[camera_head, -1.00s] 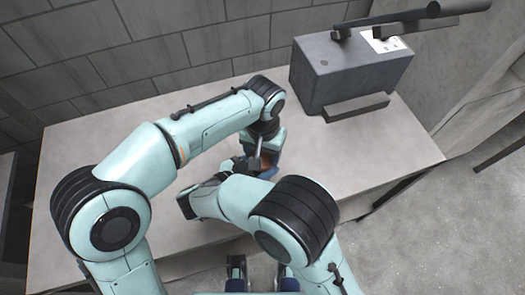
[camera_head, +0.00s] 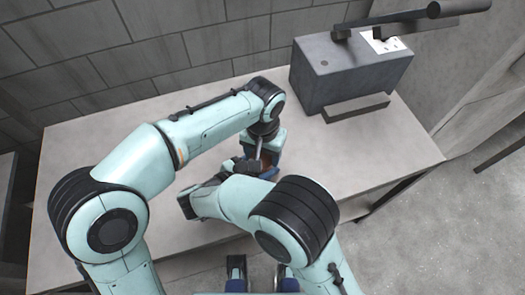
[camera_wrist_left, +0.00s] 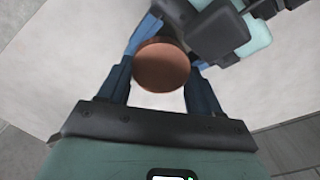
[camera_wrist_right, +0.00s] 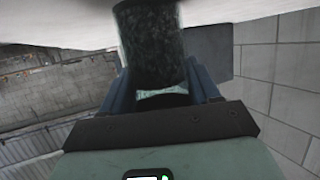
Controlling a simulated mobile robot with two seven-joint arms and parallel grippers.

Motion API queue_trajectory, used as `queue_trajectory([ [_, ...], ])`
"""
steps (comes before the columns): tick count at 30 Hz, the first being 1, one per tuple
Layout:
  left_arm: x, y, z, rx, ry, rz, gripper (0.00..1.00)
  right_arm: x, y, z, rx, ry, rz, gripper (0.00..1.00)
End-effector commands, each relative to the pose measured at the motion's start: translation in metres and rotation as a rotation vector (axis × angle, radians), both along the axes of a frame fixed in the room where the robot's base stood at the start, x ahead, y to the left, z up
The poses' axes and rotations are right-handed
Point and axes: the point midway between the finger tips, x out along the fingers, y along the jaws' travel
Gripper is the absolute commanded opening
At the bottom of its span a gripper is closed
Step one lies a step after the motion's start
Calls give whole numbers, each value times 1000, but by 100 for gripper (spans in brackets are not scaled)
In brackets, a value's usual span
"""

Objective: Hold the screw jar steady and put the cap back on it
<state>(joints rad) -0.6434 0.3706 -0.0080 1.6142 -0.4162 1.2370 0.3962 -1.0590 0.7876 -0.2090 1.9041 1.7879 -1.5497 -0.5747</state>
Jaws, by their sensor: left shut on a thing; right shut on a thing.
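The cap, a round copper-brown disc (camera_wrist_left: 162,66), sits between the two blue fingers of my left gripper (camera_wrist_left: 165,75), which is shut on it. The jar, a dark mottled green cylinder (camera_wrist_right: 152,42), is between the fingers of my right gripper (camera_wrist_right: 160,75), which is shut on it. In the head view both grippers meet over the middle of the table, and only a small brown patch of the cap (camera_head: 266,162) shows. The cap hides what is under it in the left wrist view, so I cannot tell whether it touches the jar.
The grey table (camera_head: 90,165) is bare around my arms. A dark grey box-shaped machine (camera_head: 350,75) with a lever (camera_head: 410,22) on top stands at the back right. A block wall (camera_head: 130,50) runs along the back. The right table edge drops to the floor.

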Motion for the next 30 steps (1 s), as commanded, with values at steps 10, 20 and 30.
queue_trajectory([
  [10, -1, 6, -13, 16, 14, 7, 37, 3, -3, 6, 1, -19, -11, 6],
  [20, 0, 5, -13, 13, 10, 5, 37, 2, -1, 6, 4, -22, -8, 6],
  [30, 1, 5, -9, 16, 21, 5, 37, 2, 0, 6, 6, -22, -5, 6],
])
